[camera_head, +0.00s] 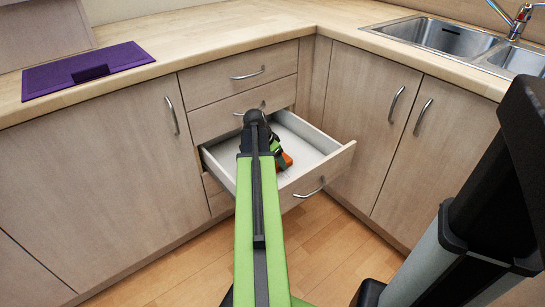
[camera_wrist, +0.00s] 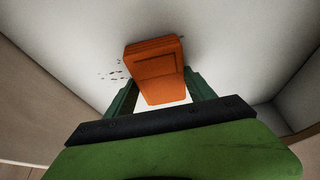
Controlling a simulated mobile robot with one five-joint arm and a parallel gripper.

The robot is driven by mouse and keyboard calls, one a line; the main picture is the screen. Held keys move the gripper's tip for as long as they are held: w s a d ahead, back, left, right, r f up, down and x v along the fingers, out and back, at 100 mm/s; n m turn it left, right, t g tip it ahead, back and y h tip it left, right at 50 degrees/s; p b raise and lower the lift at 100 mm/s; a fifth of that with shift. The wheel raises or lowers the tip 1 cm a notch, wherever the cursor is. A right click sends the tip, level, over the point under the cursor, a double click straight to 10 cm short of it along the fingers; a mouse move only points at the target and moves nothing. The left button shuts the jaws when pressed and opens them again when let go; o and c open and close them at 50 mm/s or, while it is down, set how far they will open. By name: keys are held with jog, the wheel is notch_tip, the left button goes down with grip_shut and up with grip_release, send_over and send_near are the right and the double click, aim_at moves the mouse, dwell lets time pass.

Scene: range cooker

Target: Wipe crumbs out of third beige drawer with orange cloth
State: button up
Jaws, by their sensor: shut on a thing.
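The third beige drawer (camera_head: 331,155) is pulled open below two closed drawers, with a pale interior. My gripper (camera_head: 273,150) reaches down into it and is shut on the orange cloth (camera_head: 286,160). In the wrist view, the folded cloth (camera_wrist: 157,72) sits between the green fingers of my gripper (camera_wrist: 160,98), over the pale drawer floor (camera_wrist: 230,60). Small dark crumbs (camera_wrist: 113,75) lie on the floor just left of the cloth. Whether the cloth touches the floor is unclear. My arm hides part of the drawer in the head view.
Two closed drawers (camera_head: 240,80) are above the open one. Closed cupboard doors (camera_head: 372,120) stand close on its right, and another cupboard (camera_head: 100,180) on its left. A purple object (camera_head: 88,70) lies on the worktop. A sink (camera_head: 440,36) is at the upper right.

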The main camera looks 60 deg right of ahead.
jog(key=shift+s+a, duration=0.3)
jog(key=shift+s, duration=0.3)
jog(key=shift+s+a, duration=0.55)
jog(key=shift+s, duration=0.55)
jog(key=shift+s+a, duration=0.5)
jog(key=shift+s, duration=0.55)
jog(key=shift+s+a, duration=0.55)
jog(key=shift+s, duration=0.55)
jog(key=shift+w, duration=0.1)
jog(key=shift+w+d+f, duration=0.1)
jog(key=shift+w+d, duration=0.3)
jog(key=shift+w, duration=0.4)
jog(key=shift+w+d+f, duration=0.1)
jog(key=shift+w+d, duration=0.3)
jog(key=shift+w, duration=0.4)
jog(key=shift+w+d+r, duration=0.1)
jog(key=shift+w+d, duration=0.45)
jog(key=shift+w, duration=0.5)
jog(key=shift+w+d+r, duration=0.1)
jog(key=shift+w+d, duration=0.45)
jog(key=shift+w, duration=0.5)
jog(key=shift+w+d+r, duration=0.1)
jog(key=shift+w+d, duration=0.45)
jog(key=shift+w, duration=0.6)
jog(key=shift+w, duration=0.1)
